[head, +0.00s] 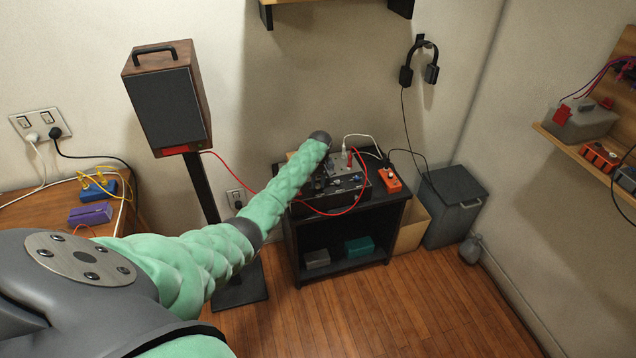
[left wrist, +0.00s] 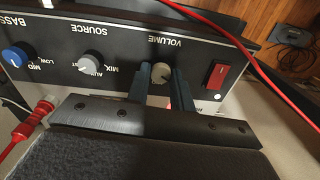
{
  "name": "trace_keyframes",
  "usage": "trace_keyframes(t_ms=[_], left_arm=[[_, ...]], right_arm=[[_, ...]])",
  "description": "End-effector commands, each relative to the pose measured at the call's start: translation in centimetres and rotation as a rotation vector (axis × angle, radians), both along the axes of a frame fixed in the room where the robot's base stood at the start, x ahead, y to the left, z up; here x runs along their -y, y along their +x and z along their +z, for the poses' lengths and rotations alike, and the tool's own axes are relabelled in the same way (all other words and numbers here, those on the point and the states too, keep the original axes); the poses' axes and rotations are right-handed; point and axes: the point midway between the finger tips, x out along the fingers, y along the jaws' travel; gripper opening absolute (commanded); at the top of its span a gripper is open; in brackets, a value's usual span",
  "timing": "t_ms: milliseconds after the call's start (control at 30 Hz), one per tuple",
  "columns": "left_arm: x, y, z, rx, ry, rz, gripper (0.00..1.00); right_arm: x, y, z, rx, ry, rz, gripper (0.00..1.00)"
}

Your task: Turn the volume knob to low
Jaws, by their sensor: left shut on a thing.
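The volume knob (left wrist: 161,72) is a small cream knob under the VOLUME label, which appears upside down in the left wrist view. My left gripper (left wrist: 160,83) has one finger on each side of this knob and is shut on it. The knob's exact pointer setting is too small to tell. The knob sits on the dark front panel of the amplifier (left wrist: 128,53). In the head view the amplifier (head: 349,193) stands on a black shelf unit, partly behind my left arm. My right gripper is in neither view.
A red switch (left wrist: 217,74), a grey source knob (left wrist: 93,64) and a blue knob (left wrist: 16,57) flank the volume knob. A red cable (left wrist: 232,38) passes close by. An orange box (head: 389,179) lies beside the amplifier on the black shelf unit (head: 388,213). A speaker (head: 165,105) stands left.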

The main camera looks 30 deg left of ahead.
Motion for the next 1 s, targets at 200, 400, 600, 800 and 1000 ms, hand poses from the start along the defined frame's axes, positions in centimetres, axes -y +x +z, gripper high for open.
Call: trace_keyframes(t_ms=[200, 400, 600, 800, 1000], left_arm=[[-0.1, 0.1, 0.2, 0.004, 0.001, 0.0, 0.25], [0.0, 0.1, 0.1, 0.001, 0.0, 0.0, 0.44], [0.0, 0.0, 0.1, 0.001, 0.0, -0.001, 0.44], [0.0, 0.1, 1.8, 0.003, 0.0, -0.001, 0.44], [0.1, 0.3, 4.9, 0.003, 0.001, -0.001, 0.44]], right_arm=[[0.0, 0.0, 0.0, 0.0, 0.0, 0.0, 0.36], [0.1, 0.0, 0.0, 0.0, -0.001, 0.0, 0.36], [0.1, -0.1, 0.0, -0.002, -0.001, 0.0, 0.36], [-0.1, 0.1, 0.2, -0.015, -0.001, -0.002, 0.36], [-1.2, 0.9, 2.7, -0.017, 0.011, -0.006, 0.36]])
